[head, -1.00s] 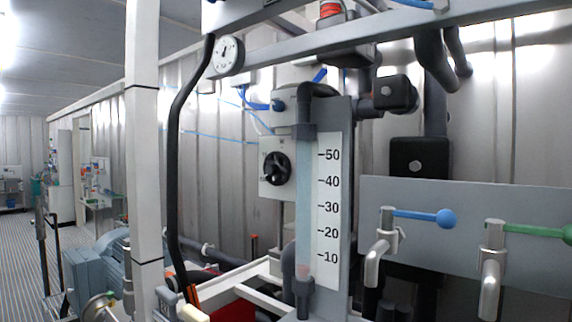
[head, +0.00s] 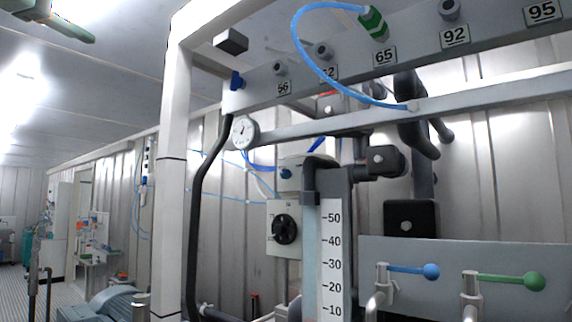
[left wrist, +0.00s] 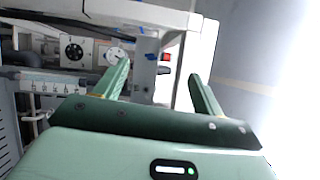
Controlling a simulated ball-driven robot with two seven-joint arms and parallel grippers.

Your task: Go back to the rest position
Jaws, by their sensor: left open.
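My left gripper (left wrist: 158,70) shows its two green fingers spread apart in the left wrist view, with nothing between them. Beyond the fingers are the rack's white post and its fittings, at a distance. A green part that looks like this gripper (head: 78,29) hangs at the top left corner of the head view, left of the post and apart from it. My right gripper is in neither view now.
A white post (head: 172,190) stands left of the rack. A numbered port rail (head: 415,55) carries a blue hose (head: 312,60). Below are a gauge (head: 244,131), a level scale (head: 333,265) and a valve panel (head: 400,257). Open room lies left of the post.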

